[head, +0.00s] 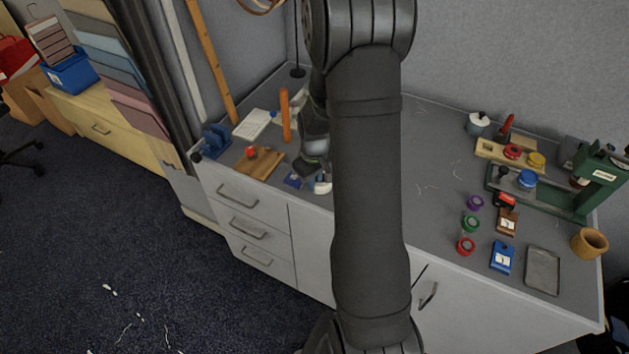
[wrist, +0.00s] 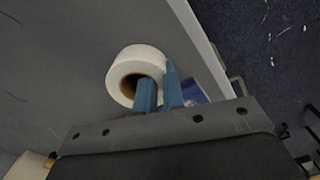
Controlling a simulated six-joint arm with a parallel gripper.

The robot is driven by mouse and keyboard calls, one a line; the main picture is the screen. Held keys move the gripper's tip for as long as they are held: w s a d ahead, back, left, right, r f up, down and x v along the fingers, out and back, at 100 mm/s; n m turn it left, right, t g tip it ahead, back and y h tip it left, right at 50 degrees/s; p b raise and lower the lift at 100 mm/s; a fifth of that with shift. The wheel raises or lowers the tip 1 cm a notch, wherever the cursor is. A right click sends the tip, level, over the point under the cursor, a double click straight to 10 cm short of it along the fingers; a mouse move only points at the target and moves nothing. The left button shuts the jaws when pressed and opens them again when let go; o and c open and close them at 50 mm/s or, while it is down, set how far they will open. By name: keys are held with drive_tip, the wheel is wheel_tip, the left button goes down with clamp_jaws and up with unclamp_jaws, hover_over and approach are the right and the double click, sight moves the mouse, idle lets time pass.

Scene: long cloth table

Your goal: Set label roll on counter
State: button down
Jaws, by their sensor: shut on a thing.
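A white label roll (wrist: 130,63) with a brown core shows in the wrist view. My gripper (wrist: 159,88) has its blue fingers closed on the roll's wall, one finger at the core's opening and the other outside. In the head view a small part of the white roll (head: 324,188) shows below my arm's end, by the front edge of the grey counter (head: 435,150). The roll is over the counter top. I cannot tell whether it touches the surface. My arm hides part of the counter.
A small blue item (head: 292,180) lies just left of the roll. A wooden board (head: 262,165), a blue tool (head: 216,140) and a white pad (head: 252,124) are further left. Stamps, tape rolls and a green press (head: 600,175) fill the right end. The counter's middle is largely clear.

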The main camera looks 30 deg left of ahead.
drive_tip(key=shift+f, duration=0.1)
drive_tip(key=c, duration=1.5)
unclamp_jaws()
drive_tip(key=shift+c, duration=0.2)
wheel_tip(320, 180, up, 12)
drive_tip(key=shift+r, duration=0.2)
drive_tip(key=shift+f, duration=0.1)
wheel_tip(320, 180, down, 12)
drive_tip(key=shift+w+r, duration=0.1)
drive_tip(key=shift+r, duration=1.9)
